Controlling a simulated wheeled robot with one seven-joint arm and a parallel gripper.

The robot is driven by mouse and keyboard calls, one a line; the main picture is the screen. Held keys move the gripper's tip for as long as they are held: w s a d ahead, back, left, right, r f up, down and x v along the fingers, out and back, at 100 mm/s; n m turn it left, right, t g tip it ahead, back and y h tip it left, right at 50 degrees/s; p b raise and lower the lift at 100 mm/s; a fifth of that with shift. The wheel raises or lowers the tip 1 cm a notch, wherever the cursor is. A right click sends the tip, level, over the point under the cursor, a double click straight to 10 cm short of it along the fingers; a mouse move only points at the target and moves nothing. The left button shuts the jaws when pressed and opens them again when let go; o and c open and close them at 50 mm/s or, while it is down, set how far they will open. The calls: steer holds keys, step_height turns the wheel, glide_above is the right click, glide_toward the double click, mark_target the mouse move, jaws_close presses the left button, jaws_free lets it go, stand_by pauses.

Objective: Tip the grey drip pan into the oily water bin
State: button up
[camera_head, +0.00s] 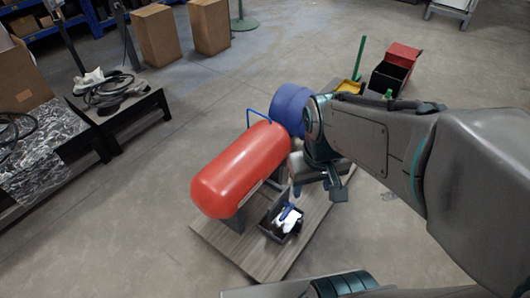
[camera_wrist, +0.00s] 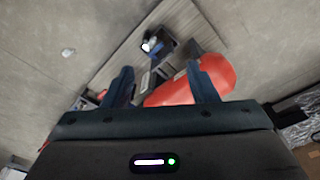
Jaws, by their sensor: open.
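A small dark grey open tray (camera_head: 272,232) stands on the wooden board beside the red tank, with white and blue items in it; it may be the drip pan, but I cannot tell for sure. It also appears in the wrist view as a dark box (camera_wrist: 168,47), beyond my fingertips. My gripper (camera_wrist: 161,75) is open and empty, with its two fingers apart and the red tank partly behind them. In the head view my arm reaches in from the right and hides part of the board. I cannot tell which container is the oily water bin.
The red tank (camera_head: 240,168) lies on the wooden board (camera_head: 232,252), with a blue drum (camera_head: 291,104) behind it. A black-and-red bin (camera_head: 391,76) stands at the back right. Low black tables (camera_head: 128,108) stand at the left. The floor between is clear.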

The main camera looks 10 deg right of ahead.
mark_target(297, 225)
steer(key=w+d+f+n+h+b, duration=0.1)
steer(key=w+f+n+h+b, duration=0.3)
steer(key=f+n, duration=0.6)
steer(key=w+d+f+n+g+h+b, duration=0.1)
steer(key=w+f+n+h, duration=0.3)
steer(key=f+n, duration=0.6)
steer(key=w+f+n+h+b, duration=0.25)
steer(key=w+f+n, duration=0.35)
steer(key=f+n, duration=0.4)
step_height(297, 225, down, 33)
steer(key=w+a+n+t+y+b, duration=0.15)
steer(key=n+t+b, duration=0.65)
steer(key=n, duration=2.4)
steer(key=shift+t, duration=0.7)
steer(key=b+x, duration=0.1)
steer(key=x, duration=0.6)
steer(key=shift+w+d+b, duration=0.1)
steer(key=shift+d+b, duration=0.25)
steer(key=shift+r+b+x, duration=0.15)
steer(key=shift+b+x, duration=0.6)
steer(key=shift+x, duration=0.75)
steer(key=shift+r+b+x, duration=0.15)
steer(key=shift+b+x, duration=0.55)
steer(key=shift+x, duration=0.75)
steer(key=shift+d, duration=0.1)
steer(key=shift+w, duration=0.1)
jaws_close()
